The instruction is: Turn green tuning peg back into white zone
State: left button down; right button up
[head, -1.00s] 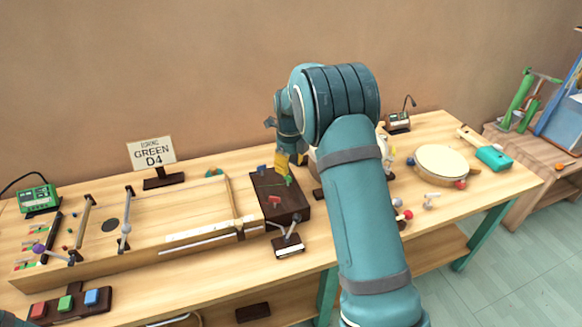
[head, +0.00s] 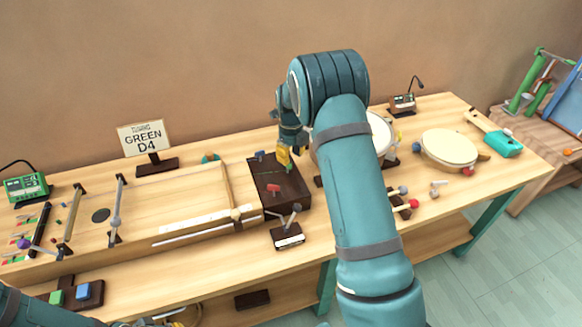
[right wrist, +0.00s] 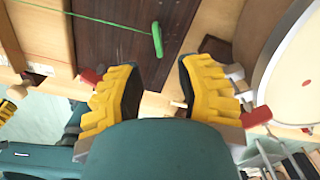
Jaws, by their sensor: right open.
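The green tuning peg (right wrist: 157,38) stands on the dark peg block, with a green string running left from it in the right wrist view. In the head view the dark peg block (head: 293,198) also bears a red peg (head: 275,188) and a blue peg (head: 260,155); the gripper largely hides the green peg there. My right gripper (head: 284,157) is open over the block's back right part. In the right wrist view its yellow fingers (right wrist: 158,90) are apart and empty, with the peg beyond them. My left gripper (head: 168,318) is partly in view at the bottom edge. I cannot make out a white peg zone.
A stand with a dial-like arm and white label (head: 288,237) stands in front of the block. A "GREEN D4" sign (head: 145,137) stands behind the string board. Drums (head: 449,148) and small beaters lie to the right.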

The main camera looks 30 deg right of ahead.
aim_at(291, 165)
jog(key=shift+f+b, duration=0.3)
jog(key=shift+f, duration=2)
grip_shut()
